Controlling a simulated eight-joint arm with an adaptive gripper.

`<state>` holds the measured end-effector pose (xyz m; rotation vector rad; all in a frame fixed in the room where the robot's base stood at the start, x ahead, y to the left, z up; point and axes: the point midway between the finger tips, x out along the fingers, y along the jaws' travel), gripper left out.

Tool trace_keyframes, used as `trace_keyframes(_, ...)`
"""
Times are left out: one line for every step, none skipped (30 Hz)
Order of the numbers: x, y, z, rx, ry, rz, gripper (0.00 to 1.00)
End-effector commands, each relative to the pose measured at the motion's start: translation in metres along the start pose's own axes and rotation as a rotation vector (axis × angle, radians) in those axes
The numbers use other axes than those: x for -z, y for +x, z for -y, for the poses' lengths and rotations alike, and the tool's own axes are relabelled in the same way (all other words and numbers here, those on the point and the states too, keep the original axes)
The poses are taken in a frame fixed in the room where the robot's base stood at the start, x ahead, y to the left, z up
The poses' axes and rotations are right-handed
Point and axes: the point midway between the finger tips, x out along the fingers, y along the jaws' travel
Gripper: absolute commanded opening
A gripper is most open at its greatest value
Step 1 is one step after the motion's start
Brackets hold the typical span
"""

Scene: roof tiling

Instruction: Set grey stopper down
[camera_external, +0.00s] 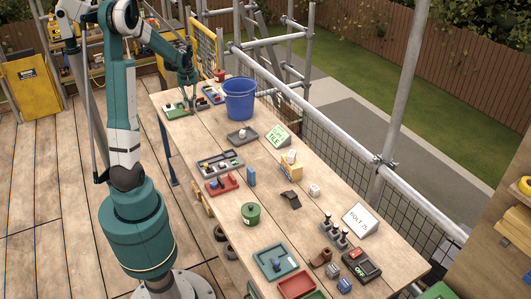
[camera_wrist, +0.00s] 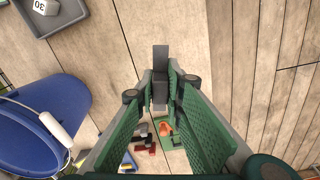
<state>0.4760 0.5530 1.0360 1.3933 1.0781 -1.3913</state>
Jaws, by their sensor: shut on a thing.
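The grey stopper (camera_wrist: 160,60) is a narrow grey block between the fingertips of my gripper (camera_wrist: 160,88) in the wrist view. My gripper is shut on it, with the green pads on either side. In the external view my gripper (camera_external: 190,103) is low over the far left end of the table, beside the green tray (camera_external: 172,112). The stopper is too small there to make out, and I cannot tell whether it touches the table. The green tray (camera_wrist: 175,143), with an orange piece (camera_wrist: 165,129), shows beyond the fingers in the wrist view.
A blue bucket (camera_external: 239,99) stands close to the right of my gripper. A grey tray (camera_external: 242,136) with a white die lies nearer. Dark red blocks (camera_wrist: 146,147) lie beside the green tray. Bare planks show around the fingertips. Several trays and parts fill the nearer table.

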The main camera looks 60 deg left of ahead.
Motion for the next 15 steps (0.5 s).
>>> trace_keyframes(-0.004, 0.0, -0.009, 0.0, 0.013, 0.0, 0.02)
trace_keyframes(-0.006, 0.0, -0.014, 0.0, 0.02, 0.0, 0.02)
trace_keyframes(-0.009, 0.0, -0.02, 0.0, 0.028, 0.0, 0.02)
trace_keyframes(-0.011, 0.0, -0.025, 0.0, 0.035, 0.0, 0.02)
trace_keyframes(-0.014, 0.0, -0.03, 0.0, 0.042, 0.0, 0.02)
trace_keyframes(-0.018, 0.0, -0.038, 0.0, 0.053, 0.0, 0.02)
trace_keyframes(-0.021, 0.0, -0.043, 0.0, 0.06, 0.0, 0.02)
trace_keyframes(-0.024, 0.001, -0.049, 0.0, 0.069, 0.0, 0.02)
trace_keyframes(-0.029, 0.001, -0.058, 0.0, 0.081, 0.0, 0.02)
trace_keyframes(-0.032, 0.001, -0.064, 0.0, 0.09, 0.0, 0.02)
trace_keyframes(-0.036, 0.001, -0.07, 0.0, 0.099, 0.0, 0.02)
trace_keyframes(-0.041, 0.001, -0.079, 0.0, 0.112, 0.0, 0.02)
trace_keyframes(-0.045, 0.001, -0.085, 0.0, 0.121, 0.0, 0.02)
trace_keyframes(-0.049, 0.001, -0.092, 0.0, 0.131, 0.0, 0.02)
trace_keyframes(-0.054, 0.001, -0.1, 0.0, 0.143, 0.0, 0.02)
